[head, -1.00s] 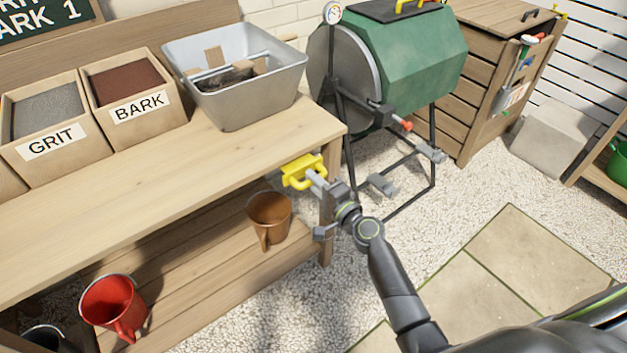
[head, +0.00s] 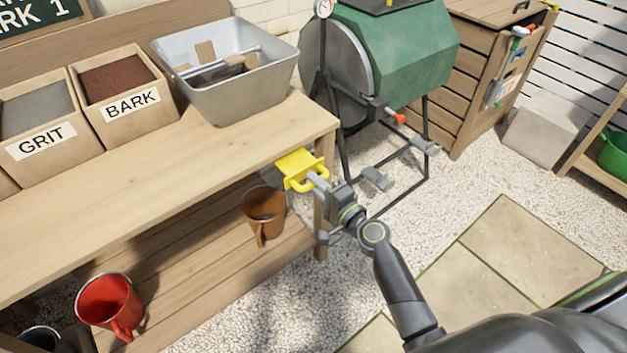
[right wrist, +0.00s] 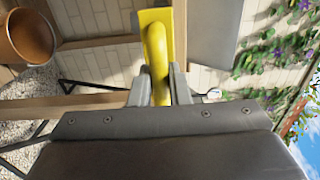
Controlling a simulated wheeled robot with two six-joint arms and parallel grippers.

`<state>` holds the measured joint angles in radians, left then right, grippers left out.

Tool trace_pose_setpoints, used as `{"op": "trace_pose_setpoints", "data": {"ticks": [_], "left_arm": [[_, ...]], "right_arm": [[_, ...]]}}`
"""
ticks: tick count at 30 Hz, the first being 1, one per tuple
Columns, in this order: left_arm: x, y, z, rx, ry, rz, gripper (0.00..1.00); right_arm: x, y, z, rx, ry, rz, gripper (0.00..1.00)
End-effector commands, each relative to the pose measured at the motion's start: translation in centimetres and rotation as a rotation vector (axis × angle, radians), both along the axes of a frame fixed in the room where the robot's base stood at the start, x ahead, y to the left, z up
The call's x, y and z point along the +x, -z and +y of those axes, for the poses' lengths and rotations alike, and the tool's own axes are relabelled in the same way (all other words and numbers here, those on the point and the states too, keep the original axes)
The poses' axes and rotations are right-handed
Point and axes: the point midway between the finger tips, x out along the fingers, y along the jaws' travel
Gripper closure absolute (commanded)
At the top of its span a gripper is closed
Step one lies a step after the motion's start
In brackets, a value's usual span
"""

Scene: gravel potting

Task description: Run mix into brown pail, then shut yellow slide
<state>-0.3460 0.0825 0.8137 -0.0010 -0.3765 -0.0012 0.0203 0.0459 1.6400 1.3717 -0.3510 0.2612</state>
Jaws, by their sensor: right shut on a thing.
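The yellow slide (head: 297,163) sticks out from under the front edge of the bench, near its right corner. My right gripper (head: 318,181) is shut on the slide's handle; in the right wrist view the fingers (right wrist: 158,88) grip the yellow bar (right wrist: 156,50) from both sides. The brown pail (head: 263,208) is below and slightly left of the slide, over the lower shelf. It also shows at the upper left of the right wrist view (right wrist: 28,38). I see no mix falling, and the pail's inside is mostly shaded. My left gripper is out of view.
On the bench (head: 150,185) stand a grey tub (head: 250,98), a bark box (head: 128,108) and a grit box (head: 45,138). A red pail (head: 108,300) is on the lower shelf (head: 200,285). A green drum (head: 410,55) stands behind my right arm. Paving at right is clear.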

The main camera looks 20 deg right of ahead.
Motion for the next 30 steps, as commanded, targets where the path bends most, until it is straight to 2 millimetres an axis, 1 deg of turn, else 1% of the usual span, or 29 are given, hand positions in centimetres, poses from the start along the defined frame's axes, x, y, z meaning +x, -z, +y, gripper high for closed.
{"op": "trace_pose_setpoints", "data": {"ticks": [9, 18, 30], "left_arm": [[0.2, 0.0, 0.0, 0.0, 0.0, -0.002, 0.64], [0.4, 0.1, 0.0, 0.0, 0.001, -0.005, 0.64], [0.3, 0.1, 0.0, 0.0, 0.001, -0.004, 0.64]], "right_arm": [[-0.2, 0.1, -0.1, -0.001, 0.0, 0.002, 1.0], [-1.1, 0.1, -0.4, -0.002, 0.0, 0.002, 1.0], [-1.1, 0.1, -0.4, -0.002, 0.0, 0.002, 1.0]]}}
